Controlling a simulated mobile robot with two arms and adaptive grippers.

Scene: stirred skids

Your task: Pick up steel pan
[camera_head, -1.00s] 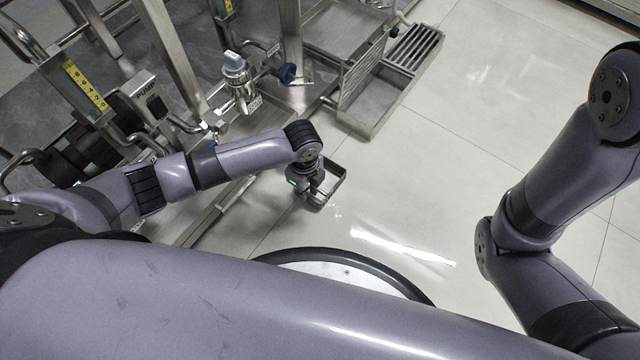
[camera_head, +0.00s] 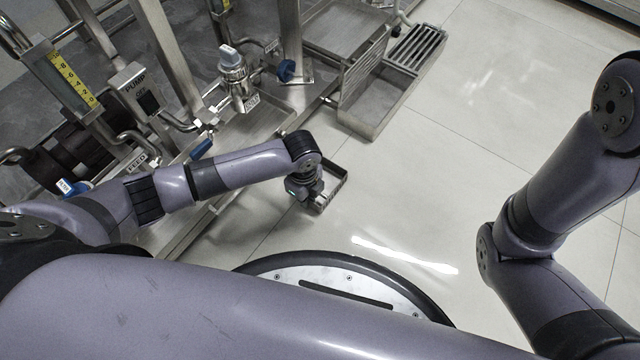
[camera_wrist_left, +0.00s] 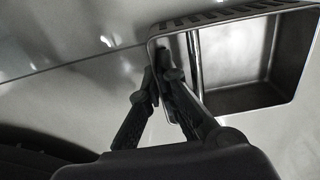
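The steel pan (camera_head: 337,188) is a small, shallow rectangular tray beside the skid, over the pale floor. The left gripper (camera_head: 317,198) is at its near-left side and hides part of it. In the left wrist view the pan (camera_wrist_left: 245,97) looks empty, with a slotted strip along its far rim. The left gripper's dark fingers (camera_wrist_left: 158,80) have come together at the pan's left wall, one on the inner side and one outside, and seem to pinch it. I cannot tell whether the pan rests on the floor. The right gripper is not in view.
The steel skid frame with pipes, a pump box (camera_head: 136,88) and a valve (camera_head: 233,75) stands close behind my left arm. A larger steel tray (camera_head: 371,112) and a slotted grate (camera_head: 416,50) lie beyond the pan. The tiled floor (camera_head: 450,190) to the right is clear.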

